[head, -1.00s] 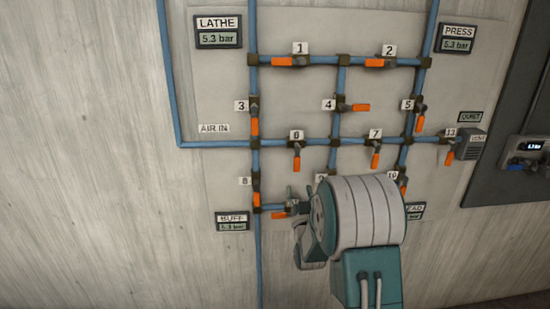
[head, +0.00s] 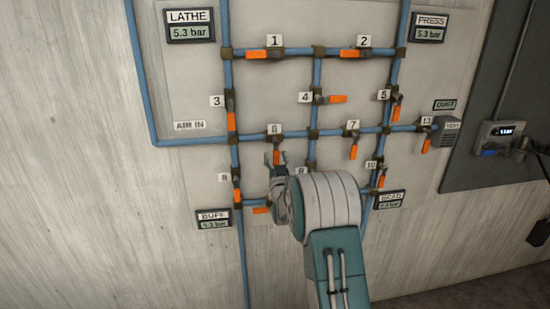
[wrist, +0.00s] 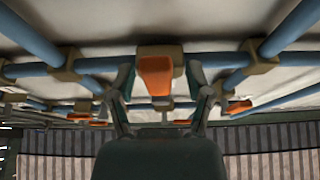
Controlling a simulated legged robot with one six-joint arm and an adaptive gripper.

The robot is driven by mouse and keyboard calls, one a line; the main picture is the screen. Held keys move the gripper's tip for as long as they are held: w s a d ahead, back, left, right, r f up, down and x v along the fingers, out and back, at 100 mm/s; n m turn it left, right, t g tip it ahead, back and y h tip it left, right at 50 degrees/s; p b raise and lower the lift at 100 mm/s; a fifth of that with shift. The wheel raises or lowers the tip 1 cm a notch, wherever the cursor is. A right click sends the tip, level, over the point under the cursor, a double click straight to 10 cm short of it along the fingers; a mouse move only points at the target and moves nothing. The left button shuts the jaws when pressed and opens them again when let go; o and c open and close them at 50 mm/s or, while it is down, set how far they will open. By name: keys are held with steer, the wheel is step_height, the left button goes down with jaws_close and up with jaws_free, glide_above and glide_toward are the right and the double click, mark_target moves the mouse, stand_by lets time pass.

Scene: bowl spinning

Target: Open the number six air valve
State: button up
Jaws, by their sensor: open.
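The number six valve (head: 274,141) sits on the horizontal pipe of the wall panel, under a white "6" label. Its orange handle (head: 277,157) points down, across the line of the pipe. My gripper (head: 275,161) is just below the valve, with its fingers up around the lower part of the handle. In the wrist view my open gripper (wrist: 160,88) has a finger on each side of an orange handle (wrist: 155,76), with gaps on both sides. I cannot tell how deep the handle is between the fingers.
Blue pipes (head: 317,75) with several orange-handled valves surround this spot. Valve 3 (head: 231,120) is to the left, valve 7 (head: 353,150) to the right. My arm hides part of the lower pipework. A LATHE gauge (head: 190,26) reads 5.3 bar. Bare wall lies left.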

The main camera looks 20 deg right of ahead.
steer(key=shift+d, duration=0.25)
steer(key=shift+c, duration=0.6)
steer(key=shift+a, duration=0.2)
jaws_close()
steer(key=shift+a, duration=0.1)
